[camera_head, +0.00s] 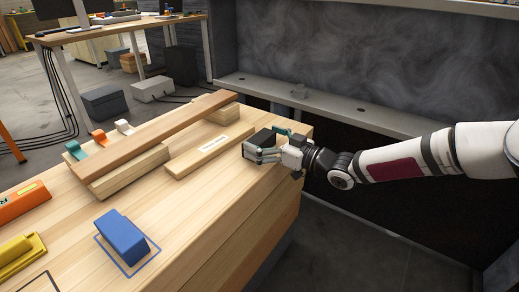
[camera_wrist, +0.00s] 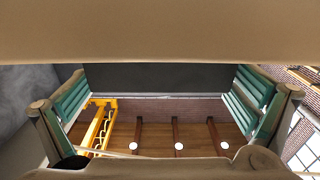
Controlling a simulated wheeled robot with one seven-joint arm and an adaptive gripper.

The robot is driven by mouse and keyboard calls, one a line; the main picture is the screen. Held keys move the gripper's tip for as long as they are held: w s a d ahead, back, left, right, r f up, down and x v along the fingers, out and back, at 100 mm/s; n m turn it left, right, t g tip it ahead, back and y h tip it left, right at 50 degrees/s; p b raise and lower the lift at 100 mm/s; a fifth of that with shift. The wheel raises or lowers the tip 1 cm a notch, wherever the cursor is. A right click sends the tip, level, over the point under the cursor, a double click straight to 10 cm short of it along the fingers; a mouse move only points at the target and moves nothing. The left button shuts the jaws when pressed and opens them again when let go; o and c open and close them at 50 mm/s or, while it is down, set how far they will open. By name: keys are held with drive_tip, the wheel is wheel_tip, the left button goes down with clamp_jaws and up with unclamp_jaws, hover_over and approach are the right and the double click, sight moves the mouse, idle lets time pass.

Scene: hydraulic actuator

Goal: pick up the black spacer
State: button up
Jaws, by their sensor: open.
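The black spacer (camera_head: 260,138) is a dark block at the far right corner of the wooden bench, in the head view. My gripper (camera_head: 273,144) reaches in from the right, level and low over the bench top, with its green-padded fingers on either side of the spacer. In the wrist view the spacer shows as a dark band (camera_wrist: 160,78) across the space between the fingers of my gripper (camera_wrist: 160,100). Its ends lie close to both pads; I cannot tell whether they touch. The jaws are open. The spacer's underside is hidden.
A labelled wooden strip (camera_head: 210,149) lies left of the spacer, and a longer raised beam (camera_head: 150,135) with small coloured clips lies beyond. A blue block (camera_head: 122,238) sits nearer on the bench. A grey ledge (camera_head: 320,108) runs behind. The bench's right edge is close to my gripper.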

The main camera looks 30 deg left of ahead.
drive_tip(key=shift+a, duration=0.45)
drive_tip(key=c, duration=0.9)
drive_tip(key=shift+c, duration=0.2)
drive_tip(key=shift+r, duration=0.2)
